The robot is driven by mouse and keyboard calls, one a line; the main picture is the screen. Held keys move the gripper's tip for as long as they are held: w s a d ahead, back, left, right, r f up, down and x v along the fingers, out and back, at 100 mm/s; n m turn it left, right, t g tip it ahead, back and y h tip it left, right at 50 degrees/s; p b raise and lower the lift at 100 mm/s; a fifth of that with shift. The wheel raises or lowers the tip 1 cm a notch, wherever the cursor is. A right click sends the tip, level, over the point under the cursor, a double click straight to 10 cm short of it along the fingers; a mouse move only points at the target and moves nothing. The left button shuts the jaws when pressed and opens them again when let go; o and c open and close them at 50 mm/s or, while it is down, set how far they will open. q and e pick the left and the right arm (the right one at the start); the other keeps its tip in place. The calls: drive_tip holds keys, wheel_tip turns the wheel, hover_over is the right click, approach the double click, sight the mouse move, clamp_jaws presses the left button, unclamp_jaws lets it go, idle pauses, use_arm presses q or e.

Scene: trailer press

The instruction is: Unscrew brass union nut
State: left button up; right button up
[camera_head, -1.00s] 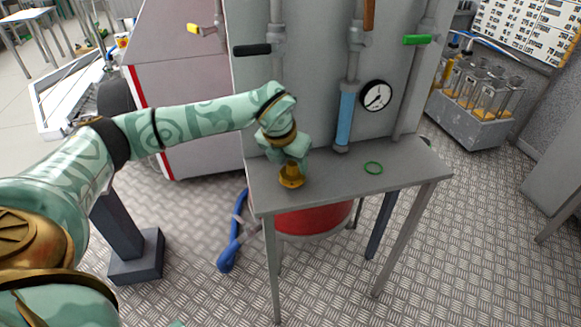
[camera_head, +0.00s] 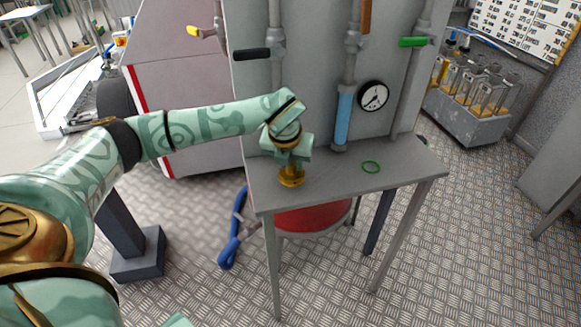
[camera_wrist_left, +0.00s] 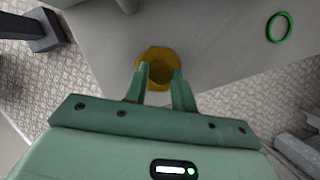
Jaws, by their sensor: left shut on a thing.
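The brass union nut (camera_head: 291,178) stands at the left part of the grey table, below the end of a grey pipe. In the left wrist view the nut (camera_wrist_left: 157,57) shows as a yellow ring with a dark opening. My left gripper (camera_head: 291,164) points down over the nut. Its two fingers (camera_wrist_left: 165,72) are shut on the nut, one on each side. The gripper hides the upper part of the nut and the pipe just above it.
A green ring (camera_head: 371,167) lies on the grey table (camera_head: 400,172) to the right. A blue filter tube (camera_head: 343,118) and a round gauge (camera_head: 373,95) are on the upright panel. Black (camera_head: 253,54) and green (camera_head: 413,42) valve handles stick out above. The table's middle is clear.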

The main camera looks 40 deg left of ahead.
use_arm(q)
drive_tip(key=shift+d+r+n+y+p, duration=0.15)
drive_tip(key=shift+n+y+p, duration=0.15)
drive_tip(key=shift+n+p, duration=0.5)
drive_tip(key=shift+n+g, duration=0.3)
drive_tip(key=shift+n, duration=0.4)
drive_tip(key=o, duration=1.1)
drive_tip(key=m, duration=0.1)
drive_tip(key=m+p, duration=0.1)
drive_tip(key=shift+a+m, duration=0.25)
drive_tip(key=shift+m, duration=0.05)
drive_tip(key=m+h, duration=0.1)
drive_tip(key=m, duration=0.2)
drive_tip(key=shift+s+m+t+h, duration=0.1)
drive_tip(key=shift+m+t+h, duration=0.2)
drive_tip(key=shift+t+h, duration=0.1)
drive_tip(key=c, duration=1.1)
